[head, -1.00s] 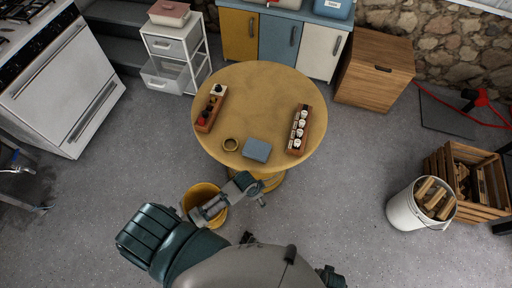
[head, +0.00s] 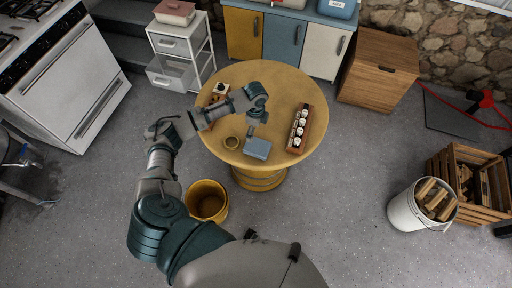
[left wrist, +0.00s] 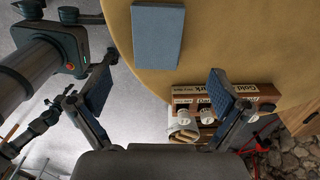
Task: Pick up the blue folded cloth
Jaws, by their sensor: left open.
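The blue folded cloth (head: 257,149) lies flat near the front edge of the round yellow table (head: 290,90). It also shows at the top of the left wrist view (left wrist: 157,38), just beyond my fingertips. My left gripper (head: 253,131) is over the table, close to the cloth on its far side in the head view. In the left wrist view its two fingers (left wrist: 155,93) are spread wide with nothing between them. I cannot tell its exact height above the table. My right gripper is not seen.
A wooden rack with white-topped jars (head: 299,128) stands right of the cloth. Another wooden holder (head: 218,91) is partly hidden behind my left arm. A yellow bucket (head: 207,201) stands on the floor below.

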